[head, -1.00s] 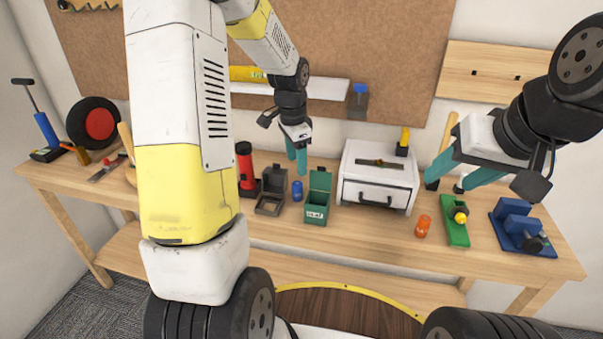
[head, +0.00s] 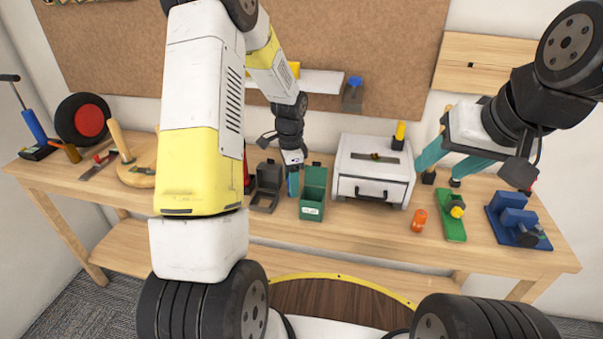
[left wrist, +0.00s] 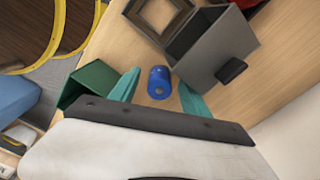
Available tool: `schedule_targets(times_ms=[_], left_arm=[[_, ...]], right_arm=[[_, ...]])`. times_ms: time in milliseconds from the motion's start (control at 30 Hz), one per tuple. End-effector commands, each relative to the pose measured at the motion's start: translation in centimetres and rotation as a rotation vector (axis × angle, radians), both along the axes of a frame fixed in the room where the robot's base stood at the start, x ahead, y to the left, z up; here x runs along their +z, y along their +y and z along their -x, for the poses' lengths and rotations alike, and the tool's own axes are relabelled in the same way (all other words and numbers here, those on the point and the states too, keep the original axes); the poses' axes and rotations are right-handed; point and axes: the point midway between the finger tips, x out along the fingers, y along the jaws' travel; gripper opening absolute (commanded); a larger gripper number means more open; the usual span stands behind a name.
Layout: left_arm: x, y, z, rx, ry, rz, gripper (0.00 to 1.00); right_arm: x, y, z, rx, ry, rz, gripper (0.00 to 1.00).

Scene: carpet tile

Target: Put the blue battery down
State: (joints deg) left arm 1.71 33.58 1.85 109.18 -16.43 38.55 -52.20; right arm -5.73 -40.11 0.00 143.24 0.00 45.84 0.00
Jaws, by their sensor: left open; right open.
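The blue battery (left wrist: 159,82) stands on the bare wood of the bench, between the fingers of my left gripper (left wrist: 158,90) in the left wrist view. The teal fingers are open, one on each side, with a gap to the battery. In the head view my left gripper (head: 293,184) points down at the bench between the two small boxes and mostly hides the battery.
A dark grey lidded box (head: 267,199) stands open just left of my left gripper. A green lidded box (head: 311,207) stands close on its right. The white drawer box (head: 372,190), orange bottle (head: 419,219), green block (head: 450,228) and blue vise (head: 518,222) are further right.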

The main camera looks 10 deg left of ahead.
Motion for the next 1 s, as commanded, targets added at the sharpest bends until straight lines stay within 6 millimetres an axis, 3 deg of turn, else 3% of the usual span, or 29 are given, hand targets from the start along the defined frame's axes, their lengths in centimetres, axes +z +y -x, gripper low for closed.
schedule_targets(times_ms=[267, 567, 867, 1000], left_arm=[[-0.5, 0.0, 0.0, 0.001, -0.001, 0.000, 0.55], [-0.4, 0.0, 0.0, 0.001, -0.001, 0.000, 0.00], [-0.3, 0.0, -0.1, 0.001, -0.002, 0.000, 0.00], [1.0, 0.1, -0.2, 0.001, -0.005, 0.000, 0.00]], right_arm=[[0.0, 0.0, 0.0, 0.000, 0.000, 0.000, 0.51], [0.0, 0.0, 0.0, 0.000, 0.000, 0.000, 0.51], [0.0, 0.0, 0.0, 0.000, 0.000, 0.000, 0.51], [0.0, 0.0, 0.0, 0.000, 0.000, 0.000, 0.51]])
